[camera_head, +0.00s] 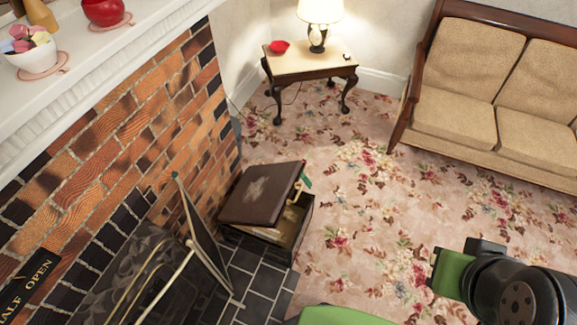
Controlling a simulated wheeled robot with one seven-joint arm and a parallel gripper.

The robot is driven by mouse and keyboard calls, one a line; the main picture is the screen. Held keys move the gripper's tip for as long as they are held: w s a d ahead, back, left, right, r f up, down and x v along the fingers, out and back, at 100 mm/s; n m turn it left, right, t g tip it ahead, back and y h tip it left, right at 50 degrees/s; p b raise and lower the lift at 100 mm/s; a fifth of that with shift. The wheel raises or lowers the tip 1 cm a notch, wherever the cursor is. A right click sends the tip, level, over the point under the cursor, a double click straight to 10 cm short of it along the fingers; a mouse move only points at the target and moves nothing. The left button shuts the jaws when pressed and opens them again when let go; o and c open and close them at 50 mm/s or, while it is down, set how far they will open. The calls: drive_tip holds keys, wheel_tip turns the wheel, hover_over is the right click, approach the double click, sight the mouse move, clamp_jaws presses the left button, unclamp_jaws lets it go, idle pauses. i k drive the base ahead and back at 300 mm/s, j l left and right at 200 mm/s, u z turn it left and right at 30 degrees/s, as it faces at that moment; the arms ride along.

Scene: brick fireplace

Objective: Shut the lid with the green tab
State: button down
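A dark box (263,248) stands on the floor by the brick fireplace. Its brown lid (258,194) has a paler worn patch in the middle and is partly raised. The gap shows along its right and front sides, with a pale interior (292,222) inside. A small green tab (306,181) is at the lid's right edge. A tan piece (298,190) shows beside it at the lid edge. My arm's black and green links are at the lower right, apart from the box. The gripper fingers do not show.
A folding dark screen (203,240) stands close left of the box, with pale rods (165,275) before it. A sign reads "HALF OPEN" (30,283). A side table (308,62) and a sofa (470,75) stand behind. The floral carpet (365,225) right of the box is clear.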

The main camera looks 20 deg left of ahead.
sight(261, 196)
drive_tip(key=i+l+u, duration=0.1)
drive_tip(key=i+u, duration=0.3)
drive_tip(key=i+l+u, duration=0.25)
drive_tip(key=i+u, duration=0.15)
drive_tip(key=i+l+u, duration=0.35)
drive_tip(key=i, duration=0.2)
drive_tip(key=u, duration=3.75)
